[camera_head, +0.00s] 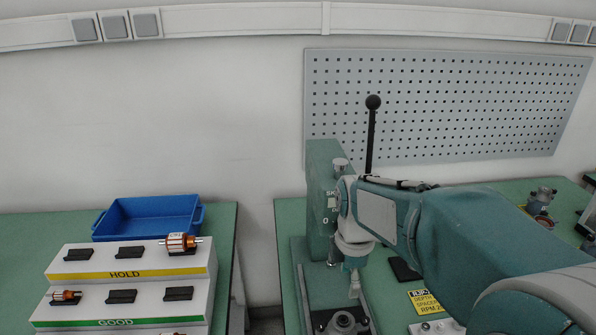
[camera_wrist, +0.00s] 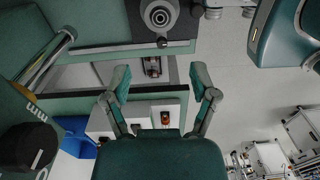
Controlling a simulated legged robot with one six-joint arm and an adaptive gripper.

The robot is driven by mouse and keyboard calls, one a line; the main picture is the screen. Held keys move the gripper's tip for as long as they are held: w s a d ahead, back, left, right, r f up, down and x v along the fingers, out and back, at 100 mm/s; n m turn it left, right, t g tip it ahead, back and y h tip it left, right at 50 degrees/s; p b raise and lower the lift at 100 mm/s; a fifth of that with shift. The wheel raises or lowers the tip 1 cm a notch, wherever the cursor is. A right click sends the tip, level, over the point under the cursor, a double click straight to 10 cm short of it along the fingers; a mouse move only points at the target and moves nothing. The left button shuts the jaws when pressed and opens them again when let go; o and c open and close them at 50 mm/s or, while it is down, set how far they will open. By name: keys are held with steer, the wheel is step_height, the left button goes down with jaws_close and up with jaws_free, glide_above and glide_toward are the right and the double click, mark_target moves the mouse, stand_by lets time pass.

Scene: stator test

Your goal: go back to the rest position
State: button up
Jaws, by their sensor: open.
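My gripper (camera_head: 354,286) hangs below my bent arm, in front of the green press-like machine (camera_head: 322,190) at the right-hand bench. In the wrist view, my gripper (camera_wrist: 160,75) has its two fingers spread wide apart, with nothing held between them. A dark round fixture (camera_head: 343,321) sits on the bench below the gripper in the head view. Part of the machine is hidden behind my arm.
A stepped white rack (camera_head: 205,262) marked HOLD and GOOD stands on the left bench, holding copper-wound rotors (camera_head: 178,242). A blue bin (camera_head: 150,215) sits behind it. A gap separates the benches. A black-knobbed lever (camera_head: 371,135) rises beside my arm.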

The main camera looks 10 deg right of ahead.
steer(key=s+r+m+t, duration=0.3)
steer(key=s+m, duration=0.4)
steer(key=m, duration=0.2)
steer(key=s+r+m+t, duration=0.2)
steer(key=s+r+m, duration=0.1)
steer(key=s+m, duration=0.4)
steer(key=shift+s+m+t, duration=0.15)
steer(key=shift+m+t, duration=0.25)
steer(key=shift+m, duration=0.5)
